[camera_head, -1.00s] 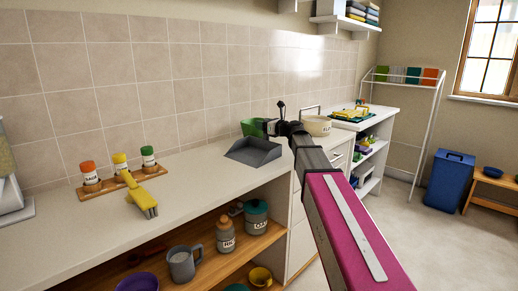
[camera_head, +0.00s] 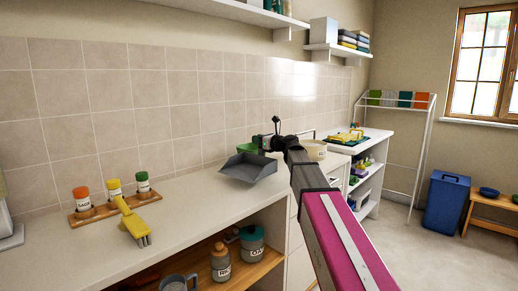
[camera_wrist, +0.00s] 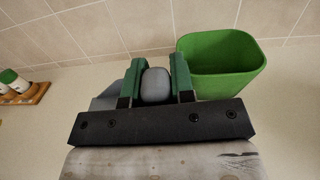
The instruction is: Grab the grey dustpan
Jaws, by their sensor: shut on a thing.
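The grey dustpan (camera_head: 250,167) is over the counter, in front of the green bin, and appears raised slightly off the surface. My gripper (camera_head: 264,143) is at the dustpan's handle end in the head view, small and partly hidden by my arm. In the wrist view, the green fingers of my gripper (camera_wrist: 155,82) are closed on both sides of the rounded grey dustpan handle (camera_wrist: 155,86). Part of the dustpan's body shows at the left, behind the left finger; most of it is hidden.
The green bin (camera_wrist: 222,62) stands close at the right of my gripper. A spice rack (camera_head: 90,213) with three jars and a yellow brush (camera_head: 131,222) are at the left. A cream pot (camera_head: 313,150) is beyond my arm. Shelves (camera_head: 245,12) hang above.

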